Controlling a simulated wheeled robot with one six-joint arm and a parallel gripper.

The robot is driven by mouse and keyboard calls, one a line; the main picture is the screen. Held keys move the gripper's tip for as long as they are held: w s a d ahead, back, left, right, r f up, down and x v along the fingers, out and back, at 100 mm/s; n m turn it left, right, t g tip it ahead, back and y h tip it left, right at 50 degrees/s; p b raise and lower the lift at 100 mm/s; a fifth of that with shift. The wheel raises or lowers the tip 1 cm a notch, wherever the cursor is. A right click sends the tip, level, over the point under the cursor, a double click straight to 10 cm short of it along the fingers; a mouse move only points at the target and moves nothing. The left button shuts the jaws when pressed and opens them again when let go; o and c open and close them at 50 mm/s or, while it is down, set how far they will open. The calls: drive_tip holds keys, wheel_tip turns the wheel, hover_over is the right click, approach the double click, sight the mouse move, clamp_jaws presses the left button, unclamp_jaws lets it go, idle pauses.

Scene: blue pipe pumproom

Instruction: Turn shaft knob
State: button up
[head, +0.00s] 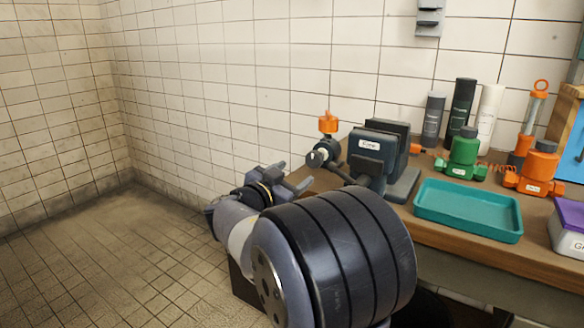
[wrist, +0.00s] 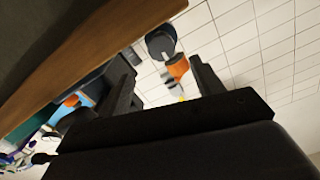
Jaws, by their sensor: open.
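A dark round knob (head: 316,158), which looks like the shaft knob, faces left at the end of a small assembly with an orange top (head: 328,122), at the bench's left end. In the wrist view a dark round end (wrist: 160,42) and an orange part (wrist: 178,68) show beyond and between the fingers. My gripper (head: 290,178) is open and empty, to the left of the knob and a little lower in the head view. It looks apart from the knob, but the exact gap is unclear. The fingers also show in the wrist view (wrist: 163,80).
A dark labelled vise-like block (head: 372,150) stands right of the knob on the wooden bench (head: 428,228). Further right are a teal tray (head: 468,212), green (head: 463,155) and orange (head: 538,168) fittings and several bottles. The tiled wall is close behind; the floor at left is clear.

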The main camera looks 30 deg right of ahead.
sight(312, 161)
drive_tip(key=x, duration=1)
drive_tip(key=shift+w+d+r+p, duration=0.15)
drive_tip(key=shift+w+d+p, duration=0.05)
drive_tip(key=shift+d+p, duration=0.15)
drive_tip(key=c, duration=1)
